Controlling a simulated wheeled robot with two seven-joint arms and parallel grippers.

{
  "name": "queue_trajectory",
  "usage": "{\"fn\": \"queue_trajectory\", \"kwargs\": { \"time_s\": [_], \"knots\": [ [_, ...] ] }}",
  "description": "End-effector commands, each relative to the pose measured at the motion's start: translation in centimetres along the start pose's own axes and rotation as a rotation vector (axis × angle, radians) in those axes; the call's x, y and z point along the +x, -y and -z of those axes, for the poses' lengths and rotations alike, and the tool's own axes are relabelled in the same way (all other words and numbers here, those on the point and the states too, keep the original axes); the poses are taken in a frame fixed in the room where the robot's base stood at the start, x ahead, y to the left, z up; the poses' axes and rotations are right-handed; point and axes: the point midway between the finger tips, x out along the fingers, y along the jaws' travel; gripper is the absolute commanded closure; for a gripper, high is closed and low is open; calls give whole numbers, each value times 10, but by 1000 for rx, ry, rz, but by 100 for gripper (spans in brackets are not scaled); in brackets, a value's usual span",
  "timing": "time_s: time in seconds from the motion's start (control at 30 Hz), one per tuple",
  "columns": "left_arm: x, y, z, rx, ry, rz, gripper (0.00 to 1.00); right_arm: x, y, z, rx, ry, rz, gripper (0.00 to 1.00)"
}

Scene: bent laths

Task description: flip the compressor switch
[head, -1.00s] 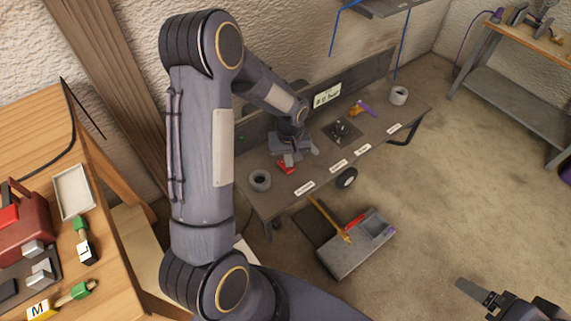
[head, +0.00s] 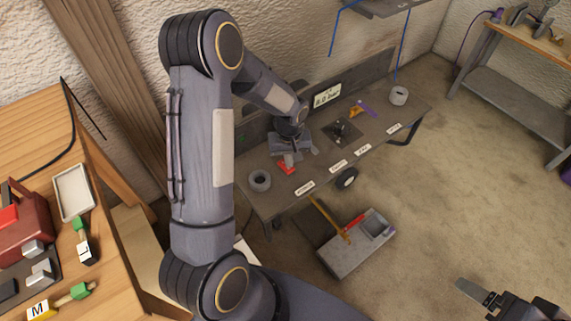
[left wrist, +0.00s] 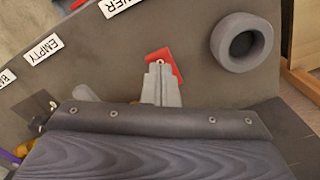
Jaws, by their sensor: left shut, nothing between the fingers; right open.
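A small red block (head: 286,168) lies on the grey workbench (head: 262,205), near its left end. It also shows in the left wrist view (left wrist: 176,66), partly covered by my fingers. I cannot tell for sure whether it is the compressor switch. My left gripper (head: 289,160) is shut and empty, pointing down at the red block. In the left wrist view its closed fingertips (left wrist: 160,64) overlap the block; whether they touch it is unclear. My right gripper (head: 476,292) is open and empty at the lower right, far from the bench.
A grey ring (head: 260,181) stands left of the red block, and another ring (head: 398,96) at the bench's far right. A dark fixture (head: 343,131) sits mid-bench. White labels (head: 338,166) line the front edge.

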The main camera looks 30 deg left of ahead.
Motion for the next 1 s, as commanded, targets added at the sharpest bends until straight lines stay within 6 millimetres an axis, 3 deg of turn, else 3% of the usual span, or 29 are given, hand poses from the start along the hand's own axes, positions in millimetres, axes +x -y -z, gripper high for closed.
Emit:
{"fn": "queue_trajectory", "kwargs": {
  "time_s": [1.0],
  "knots": [
    [9,0,0,0,0,0,100,6,-3,-3,0,0,0,20]
  ]
}}
